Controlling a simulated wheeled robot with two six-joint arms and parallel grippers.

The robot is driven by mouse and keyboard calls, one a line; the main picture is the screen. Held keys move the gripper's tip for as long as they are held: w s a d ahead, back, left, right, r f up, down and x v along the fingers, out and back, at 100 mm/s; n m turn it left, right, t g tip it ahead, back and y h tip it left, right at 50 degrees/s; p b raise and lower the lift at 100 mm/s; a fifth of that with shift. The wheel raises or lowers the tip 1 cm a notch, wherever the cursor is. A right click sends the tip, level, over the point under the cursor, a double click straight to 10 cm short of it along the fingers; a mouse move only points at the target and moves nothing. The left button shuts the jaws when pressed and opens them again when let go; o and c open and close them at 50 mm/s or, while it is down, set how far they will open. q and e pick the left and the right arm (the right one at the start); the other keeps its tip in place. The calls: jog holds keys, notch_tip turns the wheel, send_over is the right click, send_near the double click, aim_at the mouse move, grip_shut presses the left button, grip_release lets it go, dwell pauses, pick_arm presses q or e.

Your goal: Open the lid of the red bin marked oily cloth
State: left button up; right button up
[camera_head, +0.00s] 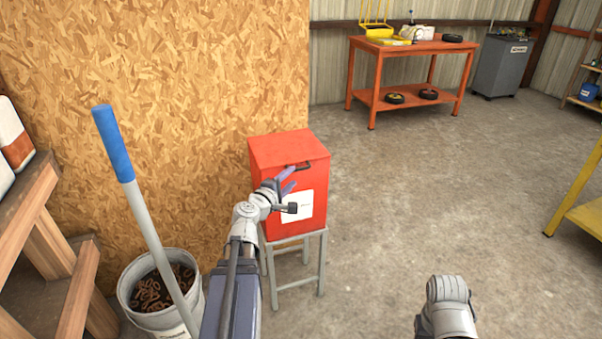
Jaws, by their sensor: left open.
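The red bin (313,218) stands on a small grey metal stand (322,262) against the chipboard wall. Its flat red lid (287,147) is shut, with a dark handle (297,166) at the front edge. A white label (304,207) is on the front, its print too small to read. My left gripper (289,181) is open in front of the bin, just below the handle and over the upper part of the front face. I cannot tell whether it touches the bin. My right arm shows only a link at the bottom right; its gripper is out of view.
A white bucket (133,275) of rusty pieces, with a blue-gripped pole (140,205) in front of it, stands left of my left arm. A wooden rack (45,240) is at far left. An orange workbench (412,47) stands at the back. The floor (430,180) to the right is clear.

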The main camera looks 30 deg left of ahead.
aim_at(301, 169)
pick_arm(q)
jog(key=w, duration=0.5)
jog(key=w+f+b, duration=0.1)
jog(key=w, duration=0.1)
jog(key=shift+w+a, duration=0.25)
jog(key=shift+w, duration=0.05)
jog(key=shift+c, duration=0.2)
grip_shut()
dwell(0.9)
